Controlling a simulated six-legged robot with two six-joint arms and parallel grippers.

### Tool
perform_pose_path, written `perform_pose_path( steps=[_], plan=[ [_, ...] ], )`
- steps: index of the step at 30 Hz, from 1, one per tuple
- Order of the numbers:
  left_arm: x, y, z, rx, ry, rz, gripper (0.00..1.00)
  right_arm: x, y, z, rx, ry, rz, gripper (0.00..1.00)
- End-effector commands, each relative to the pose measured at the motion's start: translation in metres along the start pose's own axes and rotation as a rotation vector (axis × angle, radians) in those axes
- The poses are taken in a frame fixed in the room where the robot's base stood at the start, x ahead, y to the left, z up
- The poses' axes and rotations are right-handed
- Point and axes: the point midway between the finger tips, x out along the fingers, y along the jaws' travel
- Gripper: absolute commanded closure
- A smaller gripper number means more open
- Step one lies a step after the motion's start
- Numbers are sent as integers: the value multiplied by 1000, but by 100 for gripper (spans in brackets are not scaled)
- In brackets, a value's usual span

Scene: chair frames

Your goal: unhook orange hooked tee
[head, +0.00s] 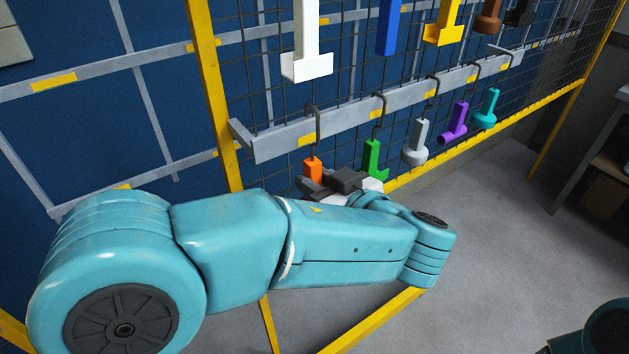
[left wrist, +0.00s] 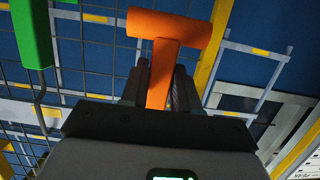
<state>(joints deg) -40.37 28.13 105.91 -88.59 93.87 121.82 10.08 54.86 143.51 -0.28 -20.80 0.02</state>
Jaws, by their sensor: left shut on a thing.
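The orange tee (head: 313,169) hangs below a dark hook on the lower grey rail, at the left end of the lower row. Its lower part is hidden behind my left gripper in the head view. My left gripper (head: 326,186) is at the tee, partly hidden by my own arm. In the left wrist view the orange tee (left wrist: 175,42) shows its crossbar and stem. The fingers of the left gripper (left wrist: 158,88) are shut on the stem. I cannot tell whether the tee's top still touches the hook. My right gripper is not in view.
A green piece (head: 373,158) hangs close to the right of the orange tee. Grey (head: 416,143), purple (head: 455,124) and teal (head: 486,109) pieces hang farther right. The grey rail (head: 270,141) and wire mesh stand behind. A yellow post (head: 212,85) is at left.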

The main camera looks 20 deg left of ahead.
Motion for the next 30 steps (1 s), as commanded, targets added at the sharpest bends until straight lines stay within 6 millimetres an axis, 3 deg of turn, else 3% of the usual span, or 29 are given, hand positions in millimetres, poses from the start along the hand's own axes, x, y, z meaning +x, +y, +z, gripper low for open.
perform_pose_path(
  steps=[16,30],
  plan=[
    [-18,0,5,-3,2,0,100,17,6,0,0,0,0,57],
    [-21,0,5,-3,2,0,100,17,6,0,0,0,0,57]
  ],
)
